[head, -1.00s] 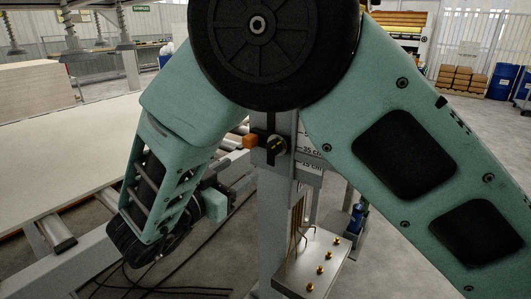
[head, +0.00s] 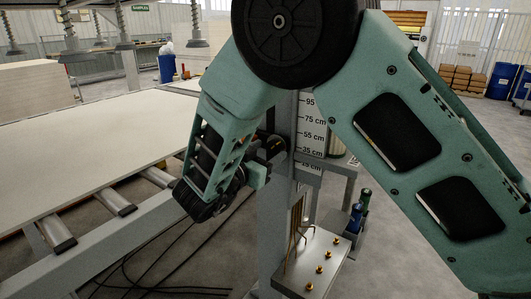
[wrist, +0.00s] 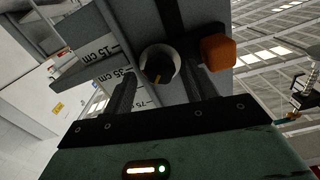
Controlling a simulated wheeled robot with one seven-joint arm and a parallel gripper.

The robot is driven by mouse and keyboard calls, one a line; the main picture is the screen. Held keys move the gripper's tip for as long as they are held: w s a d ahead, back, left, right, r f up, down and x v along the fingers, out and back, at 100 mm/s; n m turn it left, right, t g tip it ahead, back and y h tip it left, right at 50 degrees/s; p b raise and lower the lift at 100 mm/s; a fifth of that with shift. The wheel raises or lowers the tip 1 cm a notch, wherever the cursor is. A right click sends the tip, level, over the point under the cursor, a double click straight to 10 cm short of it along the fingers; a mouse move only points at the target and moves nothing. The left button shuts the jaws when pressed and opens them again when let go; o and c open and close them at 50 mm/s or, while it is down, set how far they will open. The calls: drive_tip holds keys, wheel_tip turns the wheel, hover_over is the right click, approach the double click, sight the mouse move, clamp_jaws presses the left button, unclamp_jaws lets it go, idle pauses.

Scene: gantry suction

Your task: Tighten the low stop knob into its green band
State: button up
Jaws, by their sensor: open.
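The low stop knob is a round black knob with an orange pointer line, set in a pale ring; it shows in the wrist view (wrist: 158,66) and partly in the head view (head: 276,147). I cannot tell whether the fingertips reach around the knob. No green band is visible.
The knob is on a grey column with a centimetre scale (head: 312,125). A metal plate with brass fittings (head: 312,262) stands at its foot. A board on a roller table (head: 90,160) lies to the left. Black cables (head: 165,258) cross the floor.

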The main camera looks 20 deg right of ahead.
drive_tip(key=c, duration=1)
drive_tip(key=shift+f+m+b, duration=0.1)
drive_tip(key=shift+m+b, duration=0.45)
drive_tip(key=shift+m, duration=0.55)
drive_tip(key=o, duration=1)
drive_tip(key=v, duration=1.7)
drive_tip(key=shift+s+a, duration=0.15)
